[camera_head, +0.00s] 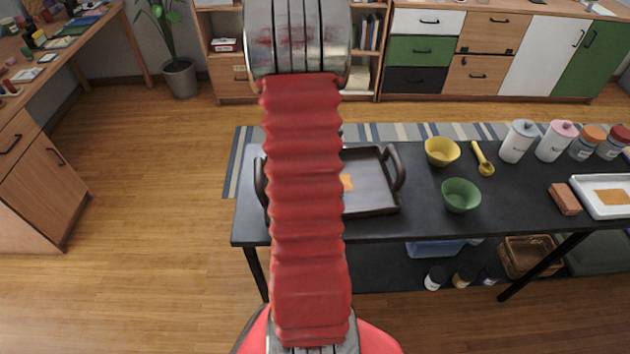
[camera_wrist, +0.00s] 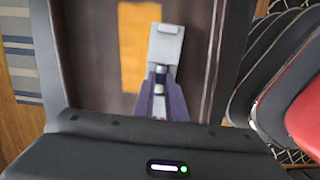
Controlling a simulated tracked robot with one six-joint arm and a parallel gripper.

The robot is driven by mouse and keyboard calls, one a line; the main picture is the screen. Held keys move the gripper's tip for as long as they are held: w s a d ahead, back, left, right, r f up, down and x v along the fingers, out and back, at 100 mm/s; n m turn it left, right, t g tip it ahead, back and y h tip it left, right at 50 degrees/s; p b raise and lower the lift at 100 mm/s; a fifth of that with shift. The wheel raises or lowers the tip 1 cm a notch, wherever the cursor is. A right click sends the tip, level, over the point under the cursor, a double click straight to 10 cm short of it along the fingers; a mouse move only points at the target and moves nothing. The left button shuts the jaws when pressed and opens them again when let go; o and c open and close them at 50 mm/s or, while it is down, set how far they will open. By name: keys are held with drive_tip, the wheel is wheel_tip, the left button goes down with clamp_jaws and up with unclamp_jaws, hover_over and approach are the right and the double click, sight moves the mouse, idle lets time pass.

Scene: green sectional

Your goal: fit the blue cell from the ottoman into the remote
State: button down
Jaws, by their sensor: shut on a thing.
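In the wrist view my gripper (camera_wrist: 160,80) has its two purple-grey fingers shut on a small cylinder, which I take to be the blue cell (camera_wrist: 159,77). Only pale and dark bands of it show, and its blue is hard to make out. Just past the fingertips is a pale grey, box-shaped thing (camera_wrist: 165,42), probably the remote, over the dark tray (camera_wrist: 90,60). I cannot tell whether cell and remote touch. In the head view my red arm hides my gripper and the remote. The ottoman is not clearly in view.
The tray (camera_head: 375,212) lies on a black table (camera_head: 415,228), with an orange patch (camera_head: 347,182) inside. To its right are a yellow bowl (camera_head: 441,152), a green bowl (camera_head: 461,195), a yellow scoop (camera_head: 482,158), several jars and a brick-red block (camera_head: 564,199).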

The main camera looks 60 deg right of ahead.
drive_tip(key=shift+f, duration=0.1)
drive_tip(key=c, duration=1.7)
unclamp_jaws()
drive_tip(key=shift+a+f, duration=0.1)
drive_tip(key=shift+a, duration=0.05)
drive_tip(key=r, duration=0.4)
drive_tip(key=w+r, duration=0.1)
drive_tip(key=r, duration=0.4)
drive_tip(key=w+r, duration=0.1)
drive_tip(key=r, duration=0.4)
drive_tip(key=shift+a, duration=0.3)
